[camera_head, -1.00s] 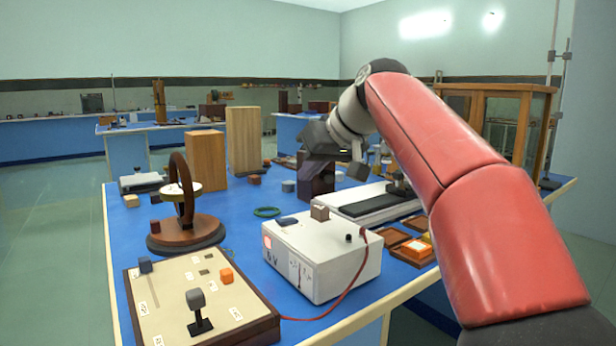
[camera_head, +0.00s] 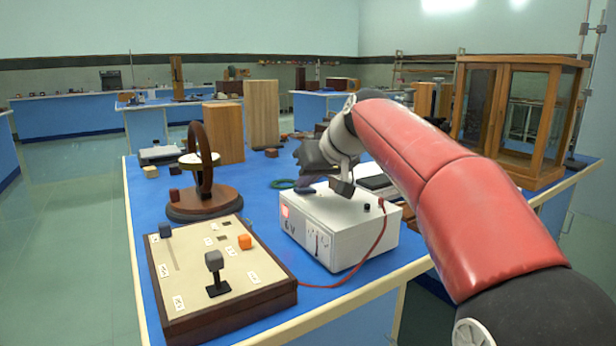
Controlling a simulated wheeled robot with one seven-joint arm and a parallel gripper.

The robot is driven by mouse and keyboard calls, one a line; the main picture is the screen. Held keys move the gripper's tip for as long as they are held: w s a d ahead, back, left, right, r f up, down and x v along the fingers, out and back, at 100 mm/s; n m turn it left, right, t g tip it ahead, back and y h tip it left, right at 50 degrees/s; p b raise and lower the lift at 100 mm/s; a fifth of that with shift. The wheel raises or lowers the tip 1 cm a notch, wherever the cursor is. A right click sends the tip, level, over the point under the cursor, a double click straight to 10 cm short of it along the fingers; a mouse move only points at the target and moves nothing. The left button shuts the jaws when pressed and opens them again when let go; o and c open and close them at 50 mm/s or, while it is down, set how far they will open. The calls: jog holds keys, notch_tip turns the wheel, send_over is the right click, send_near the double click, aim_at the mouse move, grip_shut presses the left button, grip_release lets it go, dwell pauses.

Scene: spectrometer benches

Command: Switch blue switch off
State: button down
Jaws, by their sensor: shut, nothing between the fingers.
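A wooden-sided control panel (camera_head: 196,292) with a cream top lies at the front left of the blue bench. A small dark blue knob (camera_head: 165,230) sits at its far left corner, by the end of a long slot; it looks like the blue switch. An orange knob (camera_head: 245,242) is at the panel's right, and a grey knob on a black lever (camera_head: 214,262) stands near its front. My gripper (camera_head: 309,163) is shut and empty, above the back of the white power box, to the right of the panel and apart from it. Its fingertips are hard to make out.
The white 6 V power box (camera_head: 330,245) with a red cable (camera_head: 372,258) stands right of the panel. A round wooden stand with an upright ring (camera_head: 206,203) is behind the panel. Wooden blocks (camera_head: 262,115) and a glass-and-wood cabinet (camera_head: 515,120) stand farther back.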

jog(key=shift+s+a+f+h, duration=0.1)
jog(key=shift+f+h, duration=0.2)
jog(key=shift+f, duration=0.05)
jog(key=shift+w+d, duration=0.45)
jog(key=shift+d, duration=0.25)
jog(key=shift+r, duration=0.1)
